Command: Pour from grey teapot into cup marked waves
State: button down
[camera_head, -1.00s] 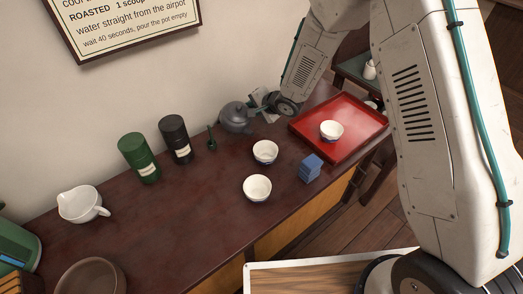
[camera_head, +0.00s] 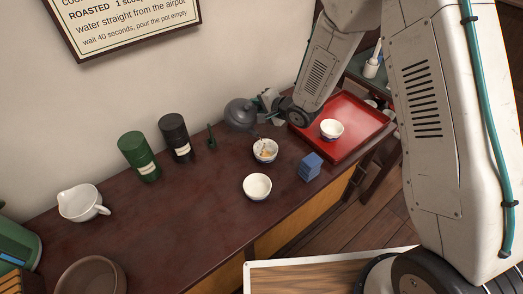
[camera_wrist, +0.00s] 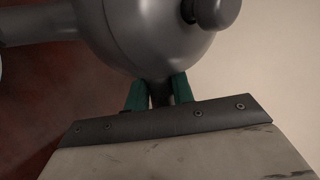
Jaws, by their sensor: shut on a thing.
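The grey teapot (camera_head: 240,113) is held above the table toward the wall, tilted toward the nearest white cup (camera_head: 265,152). That cup shows brownish liquid inside, and a thin stream seems to fall at its rim. My gripper (camera_head: 266,101) is shut on the teapot from the right. In the wrist view the teapot's body (camera_wrist: 150,40) fills the top, and the green fingers (camera_wrist: 159,93) close on its underside or handle, partly hidden. A second white cup (camera_head: 257,187) stands in front, and a third (camera_head: 331,131) on the red tray. I cannot read which cup has waves.
The red tray (camera_head: 350,146) lies to the right, with a blue block (camera_head: 311,167) beside it. A green canister (camera_head: 139,156), a black canister (camera_head: 176,138) and a small green item (camera_head: 211,141) stand to the left. A white pitcher (camera_head: 80,203) and brown bowl (camera_head: 88,279) are farther left.

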jog(key=shift+s+d+r+t+y+p, duration=0.1)
jog(key=shift+d+r+t+y+p, duration=0.1)
jog(key=shift+r+p, duration=0.25)
jog(key=shift+s+d+r+t+y+p, duration=0.1)
jog(key=shift+r+t+y+p, duration=0.1)
jog(key=shift+r+p, duration=0.2)
dwell(0.6)
jog(key=shift+w+a+r, duration=0.1)
jog(key=shift+a, duration=0.1)
dwell(0.4)
jog(key=shift+d+r+t+y+p, duration=0.2)
jog(key=shift+t+y+p, duration=0.1)
jog(key=shift+p, duration=0.35)
dwell(0.6)
jog(key=shift+w+a+f, duration=0.15)
jog(key=shift+a, duration=0.1)
jog(key=w+f+g+h, duration=0.1)
jog(key=w+a+f+g, duration=0.1)
jog(key=a+f+g+h, duration=0.1)
jog(key=f, duration=0.1)
jog(key=shift+w+a+h, duration=0.1)
jog(key=shift+w+h, duration=0.2)
jog(key=shift+w, duration=0.1)
jog(key=shift+w+a+f+g+h+b, duration=0.35)
jog(key=shift+w+f+g+h, duration=0.15)
jog(key=shift+f, duration=0.1)
jog(key=shift+w+a+f+g+h+b, duration=0.3)
jog(key=shift+w+f+g+h+b, duration=0.25)
jog(key=shift+g+b, duration=0.35)
